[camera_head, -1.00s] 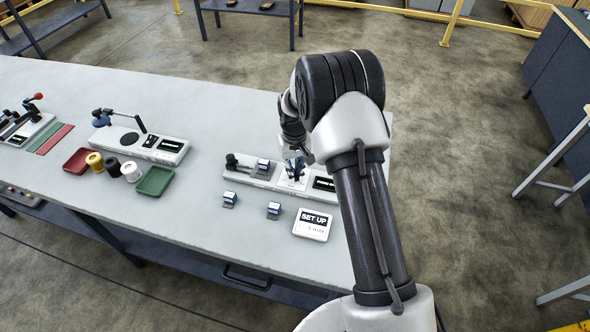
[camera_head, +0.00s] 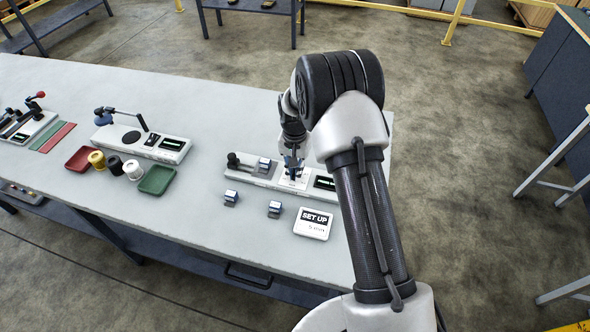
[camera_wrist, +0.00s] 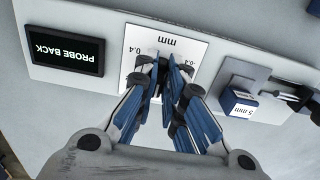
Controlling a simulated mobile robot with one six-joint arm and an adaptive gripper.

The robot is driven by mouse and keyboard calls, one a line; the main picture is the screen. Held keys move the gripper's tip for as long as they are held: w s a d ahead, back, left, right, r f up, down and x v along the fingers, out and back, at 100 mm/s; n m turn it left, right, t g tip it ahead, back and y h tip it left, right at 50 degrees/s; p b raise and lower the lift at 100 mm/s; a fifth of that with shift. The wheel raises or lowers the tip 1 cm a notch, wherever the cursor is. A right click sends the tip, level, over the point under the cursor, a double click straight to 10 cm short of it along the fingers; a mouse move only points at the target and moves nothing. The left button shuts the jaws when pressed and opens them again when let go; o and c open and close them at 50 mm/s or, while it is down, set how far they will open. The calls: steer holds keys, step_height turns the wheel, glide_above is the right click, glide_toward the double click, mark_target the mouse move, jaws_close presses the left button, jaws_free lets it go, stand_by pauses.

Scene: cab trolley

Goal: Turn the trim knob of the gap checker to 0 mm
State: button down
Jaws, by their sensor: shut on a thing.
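The gap checker (camera_head: 238,177) is a long light-grey unit on the table. In the wrist view its display (camera_wrist: 66,50) reads PROBE BACK, upside down. Its white dial plate (camera_wrist: 186,45) shows "mm" and a 0.4 mark on each side. My gripper (camera_wrist: 168,72) is over this plate, its blue-padded fingers shut on the trim knob, which they almost wholly hide. The knob's pointer and setting cannot be read. The gripper also shows in the head view (camera_head: 293,172), pointing down. A block marked 5 mm (camera_wrist: 240,108) sits in the checker beside the plate.
A SET UP card (camera_head: 312,224) reads 5 mm. Further left are another instrument (camera_head: 170,148), a green tray (camera_head: 157,180), a red tray (camera_head: 81,159) and several spools. Bare table lies between.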

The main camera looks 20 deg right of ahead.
stand_by(0.3)
steer(key=c, duration=1.7)
jaws_free()
step_height(320, 180, up, 12)
steer(key=shift+r, duration=0.1)
